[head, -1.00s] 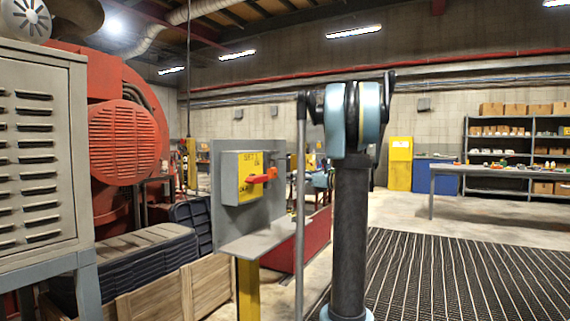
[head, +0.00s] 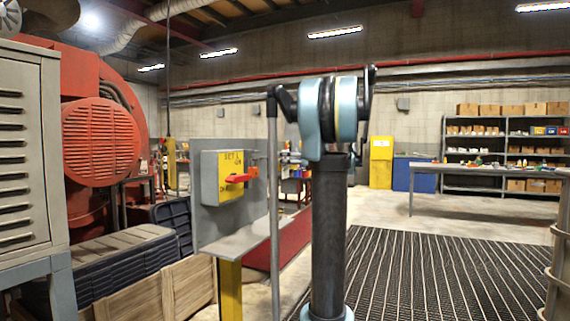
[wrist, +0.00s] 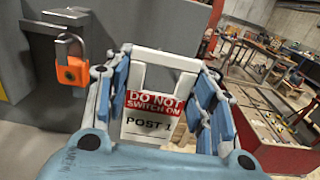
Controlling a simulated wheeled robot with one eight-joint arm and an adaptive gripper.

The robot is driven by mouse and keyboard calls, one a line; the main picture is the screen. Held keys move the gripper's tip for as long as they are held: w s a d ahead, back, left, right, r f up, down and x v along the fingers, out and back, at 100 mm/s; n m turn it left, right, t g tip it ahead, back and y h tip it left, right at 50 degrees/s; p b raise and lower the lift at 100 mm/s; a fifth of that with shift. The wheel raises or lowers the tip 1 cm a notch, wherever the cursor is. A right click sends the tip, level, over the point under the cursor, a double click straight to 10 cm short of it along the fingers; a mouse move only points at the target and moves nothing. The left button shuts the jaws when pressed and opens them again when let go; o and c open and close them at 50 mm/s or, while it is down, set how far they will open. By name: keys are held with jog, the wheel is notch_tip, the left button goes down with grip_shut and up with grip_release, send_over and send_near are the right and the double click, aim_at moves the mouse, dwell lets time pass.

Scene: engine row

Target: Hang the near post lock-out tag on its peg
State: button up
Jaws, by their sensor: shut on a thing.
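In the wrist view my gripper (wrist: 160,115) is shut on the lock-out tag (wrist: 153,124), a white card with a red "DO NOT SWITCH ON" band and "POST 1" below. The tag is upright between the fingers, with an open loop at its top. An orange padlock (wrist: 72,70) hangs on a grey hasp to its left, apart from the gripper. In the head view the near post has a grey back panel (head: 209,228) and a switch box (head: 209,180) with a red handle (head: 237,177). I cannot make out a peg. My arm hides most of the gripper there.
A grey louvred cabinet (head: 25,150) and a red machine (head: 97,140) stand at left. A ribbed dark mat (head: 430,275) covers open floor at right. A workbench (head: 480,172) stands farther back.

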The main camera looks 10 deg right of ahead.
jog(key=shift+f+x, duration=0.2)
jog(key=shift+x, duration=1.75)
jog(key=shift+f+x, duration=0.2)
jog(key=shift+x, duration=1.7)
jog(key=shift+w+a+f, duration=0.4)
jog(key=shift+a+f, duration=0.1)
jog(key=shift+f, duration=0.05)
jog(key=o, duration=1)
